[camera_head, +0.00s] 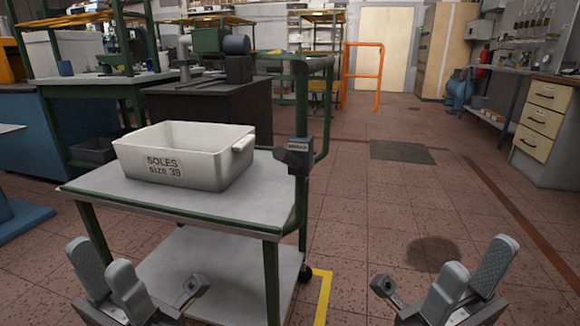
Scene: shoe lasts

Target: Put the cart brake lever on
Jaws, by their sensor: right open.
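The cart (226,208) stands ahead of me, left of centre, with a grey top, a lower shelf and green legs. On its right green post sits a small grey block with a label, which appears to be the brake lever unit (301,158). A dark stub juts from it to the left, over the cart top. The label is too small to read, and I cannot tell the lever's setting. My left gripper (101,266) is open and empty in front of the cart's left side. My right gripper (474,271) is open and empty over bare floor, right of the cart.
A white bin (183,172) marked "SOLES size 39" stands on the cart top. A green handle bar (300,67) rises at the cart's right. A yellow floor line (322,296) lies beside the cart. The tiled floor to the right is free.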

